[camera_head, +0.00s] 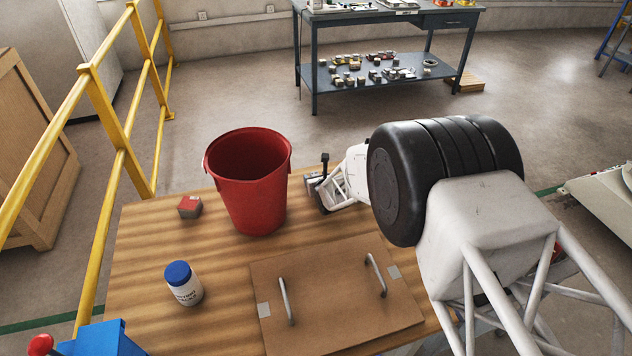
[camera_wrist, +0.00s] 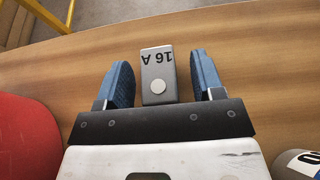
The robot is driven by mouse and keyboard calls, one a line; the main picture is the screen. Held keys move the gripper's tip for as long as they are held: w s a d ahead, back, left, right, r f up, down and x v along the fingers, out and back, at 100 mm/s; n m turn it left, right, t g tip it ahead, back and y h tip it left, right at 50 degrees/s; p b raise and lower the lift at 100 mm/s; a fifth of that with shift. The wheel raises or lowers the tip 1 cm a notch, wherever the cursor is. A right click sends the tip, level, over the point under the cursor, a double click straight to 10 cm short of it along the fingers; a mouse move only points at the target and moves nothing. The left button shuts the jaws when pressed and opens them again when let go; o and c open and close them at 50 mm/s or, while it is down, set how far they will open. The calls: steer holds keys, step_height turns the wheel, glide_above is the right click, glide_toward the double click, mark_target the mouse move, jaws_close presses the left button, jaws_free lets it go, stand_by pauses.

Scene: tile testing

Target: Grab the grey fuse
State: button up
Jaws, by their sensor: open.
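The grey fuse (camera_wrist: 158,84) is a small block marked "16 A" with a light round spot. In the wrist view it lies on the wooden table, between the two blue fingers of my gripper (camera_wrist: 159,66). The fingers are open, with a visible gap on each side of the fuse. In the head view my gripper (camera_head: 316,184) is low at the table's far edge, right of the red bucket. I cannot clearly tell the fuse from the gripper parts there.
The red bucket (camera_head: 248,185) stands close to my gripper. A red-and-grey block (camera_head: 189,207) lies left of it. A blue-lidded white jar (camera_head: 183,284) and a brown board with two handles (camera_head: 330,295) are nearer. A yellow railing (camera_head: 118,140) runs along the left.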

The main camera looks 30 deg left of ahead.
steer(key=c, duration=1)
steer(key=shift+r, duration=0.1)
steer(key=shift+r, duration=0.4)
step_height(320, 180, up, 3)
steer(key=shift+s+f, duration=0.1)
steer(key=shift+f, duration=0.05)
steer(key=s+d, duration=0.3)
steer(key=shift+s, duration=0.25)
steer(key=shift+s+d+r, duration=0.2)
steer(key=shift+s+d, duration=1)
steer(key=shift+s, duration=0.2)
steer(key=shift+s+d+r, duration=0.25)
steer(key=shift+s+d, duration=0.9)
steer(key=shift+s, duration=0.3)
steer(key=shift+s+d+r, duration=0.2)
steer(key=shift+s+d, duration=1)
steer(key=shift+s, duration=0.2)
